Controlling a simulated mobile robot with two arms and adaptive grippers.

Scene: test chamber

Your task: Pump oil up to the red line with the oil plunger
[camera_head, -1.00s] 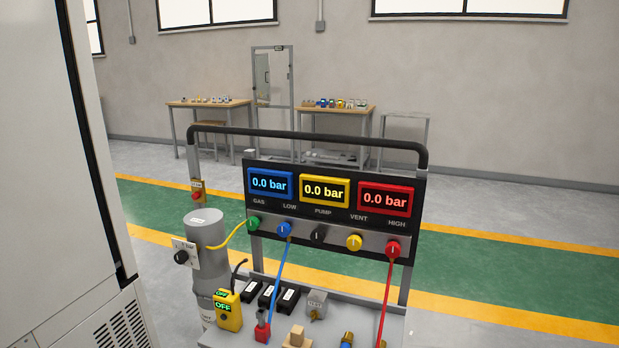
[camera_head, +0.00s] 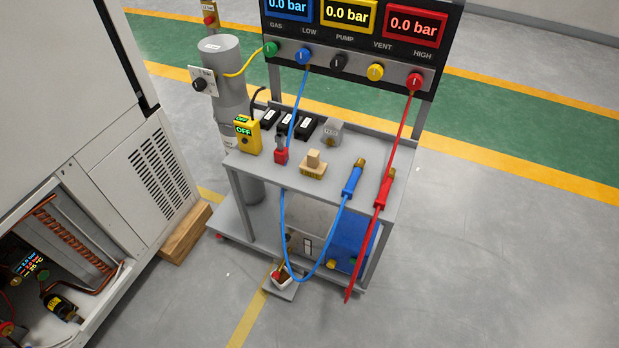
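I cannot make out an oil plunger or a red line for certain. A white cabinet (camera_head: 140,170) stands at the left with its lower bay open. In the bay are copper pipes (camera_head: 62,235), a small lit display (camera_head: 30,262) and a black and yellow cylinder (camera_head: 62,308). A small pale container (camera_head: 281,279) with something red in it sits low by the cart's front edge; its contents are too small to tell. Neither of my grippers is in view.
A grey cart (camera_head: 262,172) holds a gauge panel (camera_head: 345,50), a yellow box reading OFF (camera_head: 247,135), a wooden block (camera_head: 313,164) and blue (camera_head: 352,178) and red (camera_head: 384,190) hose ends. A wooden beam (camera_head: 187,233) lies between cabinet and cart. The floor at the right is clear.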

